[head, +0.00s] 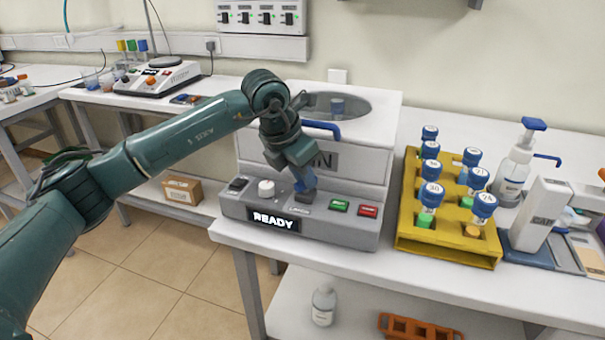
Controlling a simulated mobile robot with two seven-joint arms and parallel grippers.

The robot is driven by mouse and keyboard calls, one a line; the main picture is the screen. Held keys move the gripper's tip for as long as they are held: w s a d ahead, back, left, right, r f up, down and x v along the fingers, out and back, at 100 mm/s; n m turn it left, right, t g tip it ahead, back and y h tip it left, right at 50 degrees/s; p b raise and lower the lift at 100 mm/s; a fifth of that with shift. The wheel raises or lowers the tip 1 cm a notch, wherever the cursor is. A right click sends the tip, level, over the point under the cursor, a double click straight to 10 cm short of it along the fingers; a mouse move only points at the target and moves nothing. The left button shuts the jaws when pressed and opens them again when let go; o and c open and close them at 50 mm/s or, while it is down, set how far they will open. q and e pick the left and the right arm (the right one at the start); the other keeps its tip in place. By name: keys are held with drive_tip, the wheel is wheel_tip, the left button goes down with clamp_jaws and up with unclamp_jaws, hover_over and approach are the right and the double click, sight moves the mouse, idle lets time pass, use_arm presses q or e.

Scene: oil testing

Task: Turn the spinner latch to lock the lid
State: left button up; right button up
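The spinner is a grey and white machine (375,160) on the bench, with a READY display (273,221) on its front panel. A blue handle (325,128) sits at the front of the top. My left gripper (305,185) points down at the front panel, its blue tips at a small dark latch knob (307,197) above the LATCH label. The tips seem to touch the knob, but their gap is hidden. My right gripper is out of view.
A white dial (266,187), a black switch (238,184), a green button (339,205) and a red button (368,210) flank the latch. A yellow rack (450,248) of blue-capped tubes stands close on the right. A pump bottle (517,165) is behind it.

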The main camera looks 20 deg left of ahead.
use_arm(q)
drive_tip(key=o, duration=0.3)
drive_tip(key=shift+o, duration=0.2)
drive_tip(key=v, duration=1.3)
drive_tip(key=shift+r, duration=0.1)
